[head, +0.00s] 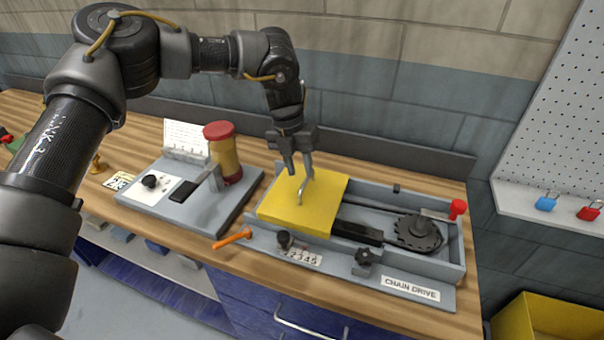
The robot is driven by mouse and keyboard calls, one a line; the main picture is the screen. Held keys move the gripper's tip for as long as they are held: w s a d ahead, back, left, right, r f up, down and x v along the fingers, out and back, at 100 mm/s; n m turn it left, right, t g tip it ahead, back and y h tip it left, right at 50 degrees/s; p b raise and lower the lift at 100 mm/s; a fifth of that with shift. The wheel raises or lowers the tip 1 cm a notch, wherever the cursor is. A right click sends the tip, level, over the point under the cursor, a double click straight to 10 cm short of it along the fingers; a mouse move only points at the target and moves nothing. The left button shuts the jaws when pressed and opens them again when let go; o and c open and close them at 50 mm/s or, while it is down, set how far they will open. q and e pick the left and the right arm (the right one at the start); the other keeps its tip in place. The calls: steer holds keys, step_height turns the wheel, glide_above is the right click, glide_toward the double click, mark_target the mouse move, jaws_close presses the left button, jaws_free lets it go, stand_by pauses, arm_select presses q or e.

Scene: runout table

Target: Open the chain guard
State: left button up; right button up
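The chain guard is a yellow plate (330,193) lying over the left part of the grey chain drive housing (448,297) on the table. A small grey curved handle (301,197) stands on its top. My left gripper (300,175) points down just above the plate, with its fingertips at the handle's upper end. A gap shows between its fingers, so it looks open; I cannot tell whether either finger touches the handle. The dark toothed sprocket (419,233) and a black bar (357,232) are uncovered right of the guard. My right gripper is not in view.
Left of the drive stands a grey control box with a red-topped yellow cylinder (224,153). An orange-handled tool (232,239) lies at the table's front. A red knob (458,207) is at the housing's right end. A pegboard shelf and yellow bin (555,317) are at right.

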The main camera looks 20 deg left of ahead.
mark_target(303, 184)
arm_select(q)
steer(key=shift+s+d+f+p, duration=0.1)
steer(key=shift+d+f+p, duration=0.1)
steer(key=shift+f, duration=0.65)
steer(key=shift+d+f+p, duration=0.15)
steer(key=shift+f, duration=0.7)
jaws_close()
